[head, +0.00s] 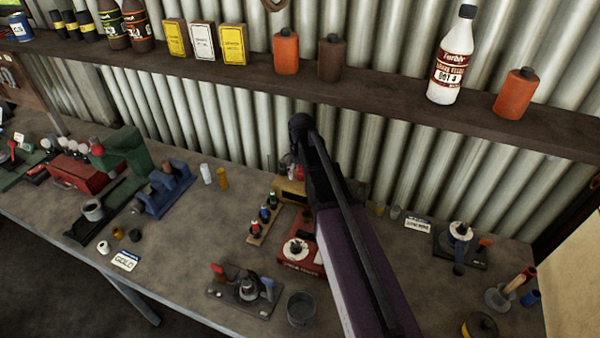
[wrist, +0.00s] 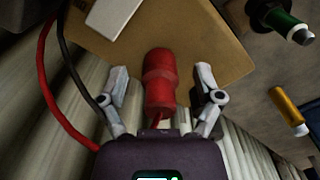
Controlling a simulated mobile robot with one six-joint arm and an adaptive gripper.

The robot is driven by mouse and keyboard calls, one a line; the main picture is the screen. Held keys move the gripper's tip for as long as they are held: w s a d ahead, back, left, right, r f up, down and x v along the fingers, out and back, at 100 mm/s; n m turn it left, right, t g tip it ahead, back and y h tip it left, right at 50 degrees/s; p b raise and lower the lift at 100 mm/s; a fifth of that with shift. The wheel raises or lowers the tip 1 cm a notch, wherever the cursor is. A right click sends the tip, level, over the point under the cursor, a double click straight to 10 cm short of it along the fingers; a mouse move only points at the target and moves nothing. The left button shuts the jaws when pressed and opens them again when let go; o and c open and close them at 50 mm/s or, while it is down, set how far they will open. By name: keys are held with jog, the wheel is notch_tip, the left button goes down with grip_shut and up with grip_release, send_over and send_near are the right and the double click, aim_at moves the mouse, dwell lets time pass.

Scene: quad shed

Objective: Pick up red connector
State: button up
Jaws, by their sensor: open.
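The red connector (wrist: 159,82) is a ribbed red plug in the wrist view, lying over a tan-yellow box face (wrist: 205,45). My gripper (wrist: 162,76) is open, with one finger on each side of the connector. Gaps show between the connector and both fingers, so neither appears to touch it. In the head view my arm hides most of the area around the yellow box (head: 290,192), and I cannot make out the connector clearly there.
A red and a black cable (wrist: 60,75) run along the left of the wrist view. A small rack of bottles (head: 264,215) stands left of the red device (head: 301,254). The corrugated wall (head: 235,130) and shelf (head: 390,103) are close behind the arm.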

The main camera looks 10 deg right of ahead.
jog(key=c, duration=1.1)
jog(key=shift+r, duration=0.2)
jog(key=shift+c, duration=0.2)
notch_tip(320, 180, up, 4)
jog(key=p, duration=0.4)
jog(key=shift+f, duration=0.1)
jog(key=s, duration=1)
jog(key=s+a+p, duration=0.1)
jog(key=s, duration=0.5)
jog(key=shift+r, duration=0.4)
jog(key=shift+f+b, duration=0.85)
jog(key=shift+b, duration=0.05)
jog(key=shift+s, duration=0.15)
